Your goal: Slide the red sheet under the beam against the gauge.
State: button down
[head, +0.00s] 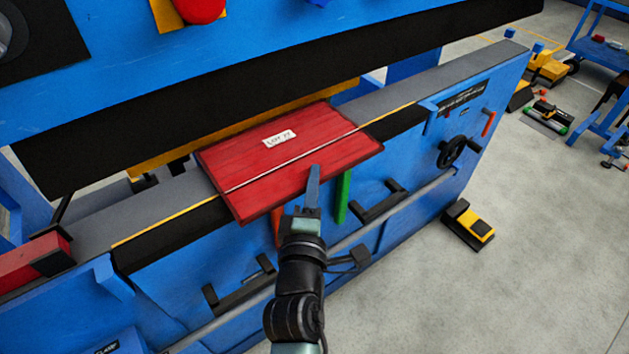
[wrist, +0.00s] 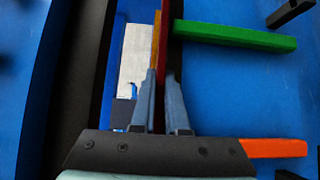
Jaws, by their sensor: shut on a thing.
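The red sheet (head: 285,170), with a white label and a pale line across it, lies flat over the grey bed, its near part overhanging the front. My gripper (head: 313,180) is shut on its near edge; in the wrist view the fingers (wrist: 161,85) pinch the sheet (wrist: 163,45), seen edge-on. The black-faced beam (head: 290,65) hangs above and behind the sheet. A yellow bar (head: 240,125), which looks like the gauge, runs behind the sheet's far edge. I cannot tell whether they touch.
A green arm (head: 342,195) and an orange arm (head: 277,228) stick out below the sheet; both show in the wrist view. A handwheel (head: 459,152) is on the front at right. A red block (head: 30,262) sits at far left. Open floor lies to the right.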

jog(key=c, duration=0.8)
grip_release()
jog(key=shift+a, duration=0.1)
jog(key=shift+c, duration=0.2)
jog(key=shift+f, duration=0.1)
jog(key=s+a, duration=0.1)
jog(key=s, duration=1.2)
jog(key=shift+w, duration=0.1)
